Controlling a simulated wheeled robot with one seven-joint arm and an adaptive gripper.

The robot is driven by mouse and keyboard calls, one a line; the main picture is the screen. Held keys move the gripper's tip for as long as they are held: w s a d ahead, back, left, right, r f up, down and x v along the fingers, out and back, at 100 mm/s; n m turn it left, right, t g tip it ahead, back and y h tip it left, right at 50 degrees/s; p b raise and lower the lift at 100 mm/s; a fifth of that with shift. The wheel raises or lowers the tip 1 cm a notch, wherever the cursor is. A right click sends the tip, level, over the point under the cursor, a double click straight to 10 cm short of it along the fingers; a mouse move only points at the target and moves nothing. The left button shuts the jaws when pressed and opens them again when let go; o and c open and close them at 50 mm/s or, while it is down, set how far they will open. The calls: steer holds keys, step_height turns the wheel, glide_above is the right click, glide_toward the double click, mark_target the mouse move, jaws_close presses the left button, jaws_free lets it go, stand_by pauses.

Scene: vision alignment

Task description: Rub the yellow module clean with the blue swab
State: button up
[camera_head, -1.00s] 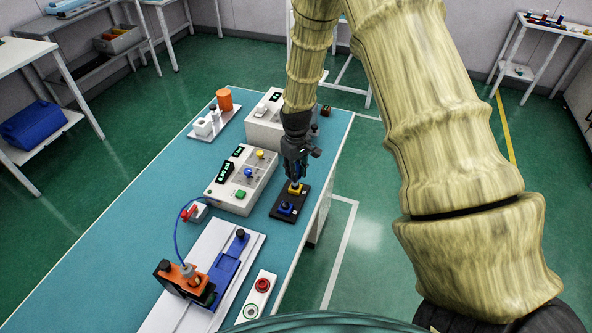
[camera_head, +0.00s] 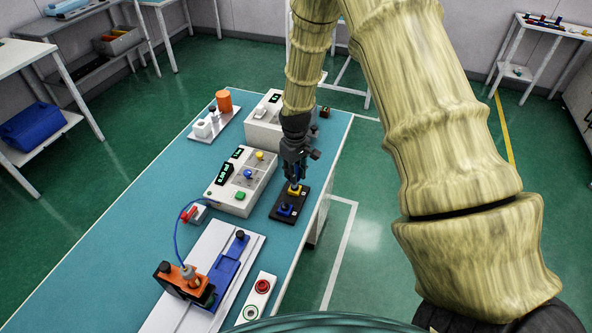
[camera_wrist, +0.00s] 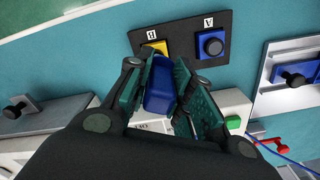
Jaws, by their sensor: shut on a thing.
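My gripper (camera_head: 295,178) is shut on the blue swab (camera_wrist: 160,97), which shows as a blue block between the fingers in the wrist view. The yellow module (camera_head: 295,190) sits on a black plate (camera_head: 277,219), right below my gripper. In the wrist view the yellow module (camera_wrist: 154,48) lies beside the letter B, partly hidden by the fingers and swab. I cannot tell whether the swab touches it. A blue module (camera_head: 286,209) is on the same plate, beside the letter A in the wrist view (camera_wrist: 211,44).
A white control box (camera_head: 232,203) with knobs and a green button stands left of the plate. A white fixture with a blue slide (camera_head: 230,268) and a red button box (camera_head: 262,285) are nearer. The table's right edge is close to the plate.

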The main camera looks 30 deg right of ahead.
steer(key=shift+w+d, duration=0.15)
steer(key=shift+w+d, duration=0.2)
steer(key=shift+d, duration=0.05)
steer(key=shift+s+a, duration=0.15)
steer(key=shift+s, duration=0.05)
stand_by(0.6)
steer(key=shift+s+a, duration=0.15)
steer(key=shift+a, duration=0.1)
steer(key=shift+d, duration=0.1)
steer(key=shift+w+d, duration=0.35)
steer(key=shift+r+p, duration=0.2)
steer(key=shift+p, duration=0.1)
steer(key=shift+r+p, duration=1.7)
steer(key=shift+r, duration=1.15)
